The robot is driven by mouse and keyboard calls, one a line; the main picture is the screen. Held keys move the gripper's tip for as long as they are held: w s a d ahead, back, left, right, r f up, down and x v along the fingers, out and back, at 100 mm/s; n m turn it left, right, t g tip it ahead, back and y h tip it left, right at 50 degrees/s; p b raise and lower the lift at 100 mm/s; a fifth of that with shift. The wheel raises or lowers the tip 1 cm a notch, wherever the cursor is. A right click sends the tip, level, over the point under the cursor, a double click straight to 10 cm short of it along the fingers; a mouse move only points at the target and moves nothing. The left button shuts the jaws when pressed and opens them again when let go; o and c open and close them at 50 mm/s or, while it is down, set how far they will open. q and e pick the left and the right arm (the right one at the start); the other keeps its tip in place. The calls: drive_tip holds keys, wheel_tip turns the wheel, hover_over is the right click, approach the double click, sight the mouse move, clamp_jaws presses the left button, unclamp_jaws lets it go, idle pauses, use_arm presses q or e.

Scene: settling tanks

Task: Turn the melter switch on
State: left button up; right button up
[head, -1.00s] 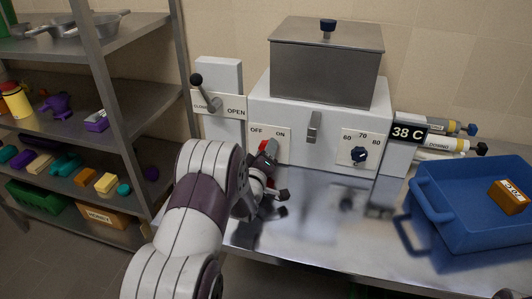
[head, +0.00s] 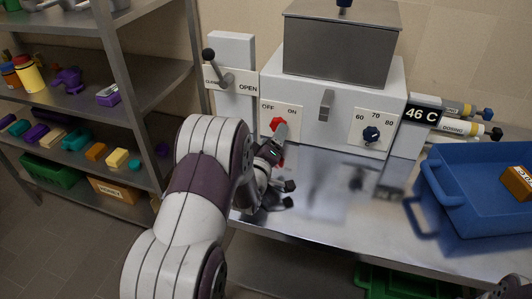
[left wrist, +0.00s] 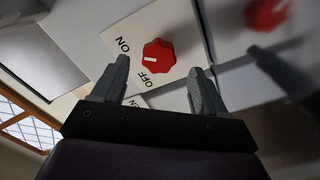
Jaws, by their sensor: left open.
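The melter switch is a red knob (head: 276,124) on a white plate lettered OFF and ON, low on the front of the white melter (head: 333,108). In the left wrist view the knob (left wrist: 158,53) shows whole, its white mark toward the left, roughly between the two words. My left gripper (left wrist: 157,88) is open and empty, its fingers on either side below the knob in that view, apparently apart from it.
A grey lever (head: 222,78) marked OPEN stands left of the melter, a dark temperature dial (head: 371,134) right of the switch. The display (head: 422,114) reads 46 C. A blue tray (head: 470,222) is on the bench at right. The steel bench (head: 320,215) is clear in front.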

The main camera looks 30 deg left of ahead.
use_arm(q)
drive_tip(key=v, duration=0.8)
drive_tip(key=shift+d, duration=0.1)
drive_tip(key=d+m+g+p, duration=0.1)
drive_tip(key=w+d+m+g+h+p, duration=0.1)
drive_tip(key=m+g, duration=0.1)
drive_tip(key=shift+d+h, duration=0.25)
drive_tip(key=shift+h, duration=0.05)
drive_tip(key=s+d+m+g+p, duration=0.1)
drive_tip(key=s+d+m+g+h+p, duration=0.1)
drive_tip(key=d+m+g, duration=0.1)
drive_tip(key=s+d+m+g+p, duration=0.1)
drive_tip(key=d+g, duration=0.1)
drive_tip(key=shift+s+f+h, duration=0.15)
drive_tip(key=shift+s+h, duration=0.15)
drive_tip(key=shift+s, duration=0.05)
drive_tip(key=s+d+r+m+g+p, duration=0.1)
drive_tip(key=s+d+m+g, duration=0.2)
drive_tip(key=s, duration=0.3)
drive_tip(key=s+d+r+m+g+h+p, duration=0.1)
drive_tip(key=s+d+m+g, duration=0.2)
drive_tip(key=s+g, duration=0.2)
drive_tip(key=shift+s+m+p, duration=0.4)
drive_tip(key=shift+s, duration=0.6)
drive_tip(key=shift+r, duration=0.15)
